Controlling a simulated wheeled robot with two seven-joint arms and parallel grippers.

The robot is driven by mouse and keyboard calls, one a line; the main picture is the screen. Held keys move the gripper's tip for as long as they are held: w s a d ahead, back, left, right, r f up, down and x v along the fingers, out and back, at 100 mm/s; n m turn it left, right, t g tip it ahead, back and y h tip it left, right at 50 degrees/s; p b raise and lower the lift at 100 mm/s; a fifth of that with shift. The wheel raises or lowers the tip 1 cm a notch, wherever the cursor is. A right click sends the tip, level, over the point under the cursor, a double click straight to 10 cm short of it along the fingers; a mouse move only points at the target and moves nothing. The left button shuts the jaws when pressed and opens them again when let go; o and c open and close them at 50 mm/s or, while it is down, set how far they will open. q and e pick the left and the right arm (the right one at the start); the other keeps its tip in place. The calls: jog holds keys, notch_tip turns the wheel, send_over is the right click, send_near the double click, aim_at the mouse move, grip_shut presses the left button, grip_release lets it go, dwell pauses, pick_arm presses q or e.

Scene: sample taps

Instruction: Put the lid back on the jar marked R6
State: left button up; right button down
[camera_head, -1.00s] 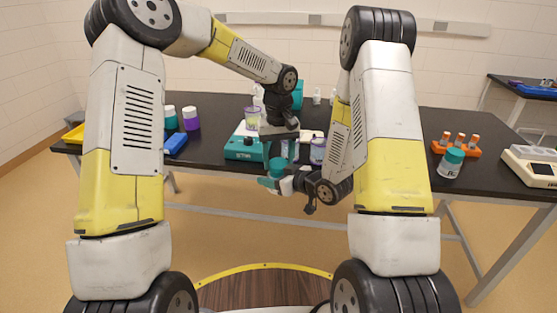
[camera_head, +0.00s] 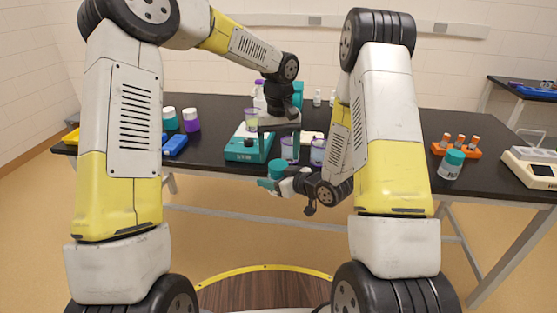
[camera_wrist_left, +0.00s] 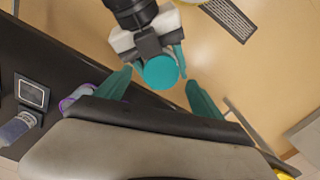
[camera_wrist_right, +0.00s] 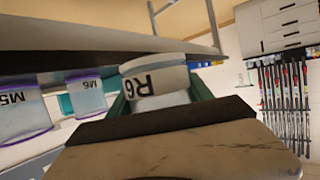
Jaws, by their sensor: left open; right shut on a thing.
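The jar marked R6 (camera_wrist_right: 155,82) sits between the fingers of my right gripper in the right wrist view, its label upside down there. My right gripper (camera_head: 276,178) is shut on this jar and holds it in front of the table edge. A round teal lid (camera_head: 277,167) is on top of the jar; it also shows from above in the left wrist view (camera_wrist_left: 160,72). Whether it is fully seated I cannot tell. My left gripper (camera_head: 280,143) is open and empty, above the lid and apart from it, with its fingers pointing down.
Two open jars with purple rims, M5 (camera_wrist_right: 22,118) and M6 (camera_wrist_right: 88,97), stand near the table's front edge. A teal device (camera_head: 243,151) is left of them. An orange rack (camera_head: 458,150) and another teal-lidded jar (camera_head: 450,166) are at the right. Lidded jars stand at the left.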

aim_at(279, 165)
pick_arm(q)
jog(key=shift+r, duration=0.75)
jog(key=n, duration=0.1)
jog(key=r+n, duration=0.1)
jog(key=n, duration=0.3)
jog(key=shift+r, duration=0.4)
jog(key=n, duration=0.1)
jog(key=r+n, duration=0.1)
jog(key=n, duration=0.2)
jog(key=shift+r+n, duration=0.3)
notch_tip(279, 165, down, 8)
jog(key=shift+f, duration=0.1)
